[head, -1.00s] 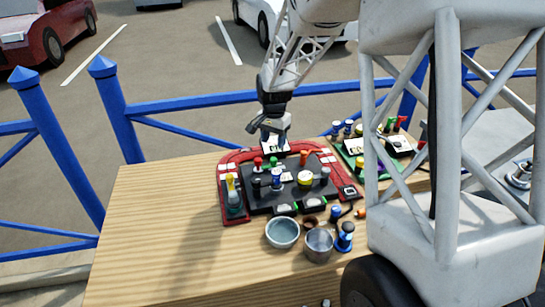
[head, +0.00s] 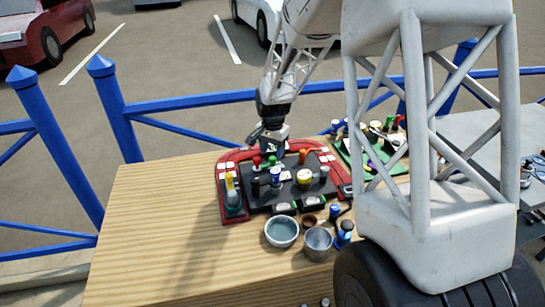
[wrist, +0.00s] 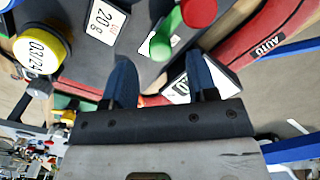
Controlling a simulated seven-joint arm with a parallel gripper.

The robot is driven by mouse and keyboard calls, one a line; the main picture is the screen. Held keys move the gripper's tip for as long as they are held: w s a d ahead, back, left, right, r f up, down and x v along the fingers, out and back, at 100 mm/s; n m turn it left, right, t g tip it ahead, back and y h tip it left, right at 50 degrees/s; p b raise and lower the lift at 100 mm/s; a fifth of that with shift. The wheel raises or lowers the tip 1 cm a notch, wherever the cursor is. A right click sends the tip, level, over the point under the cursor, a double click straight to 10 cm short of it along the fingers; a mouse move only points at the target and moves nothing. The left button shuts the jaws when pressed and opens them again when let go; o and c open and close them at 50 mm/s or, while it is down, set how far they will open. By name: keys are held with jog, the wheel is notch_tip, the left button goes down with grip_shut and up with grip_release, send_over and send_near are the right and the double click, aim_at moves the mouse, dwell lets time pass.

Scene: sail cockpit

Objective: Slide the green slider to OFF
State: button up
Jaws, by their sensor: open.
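The green slider (wrist: 165,36) is a rounded green handle on the dark panel (wrist: 90,70). In the wrist view it stands just ahead of my gripper (wrist: 158,66), roughly in line with the gap between the two dark blue fingers. In the head view the slider (head: 272,161) is small, near the panel's far edge, right below my gripper (head: 271,147). My gripper is open and the slider appears apart from the fingers. A white label with dark print (wrist: 178,84) is partly hidden by the right finger. I cannot read an OFF mark.
A red knob (wrist: 199,11) stands close beside the slider. A yellow round dial (wrist: 40,50) is at left in the wrist view. A red frame (head: 224,193) borders the panel. Bowls (head: 282,232) stand at the front. The wooden table (head: 150,220) is clear at left.

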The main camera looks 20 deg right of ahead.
aim_at(273, 157)
jog(key=shift+f, duration=1.6)
grip_shut()
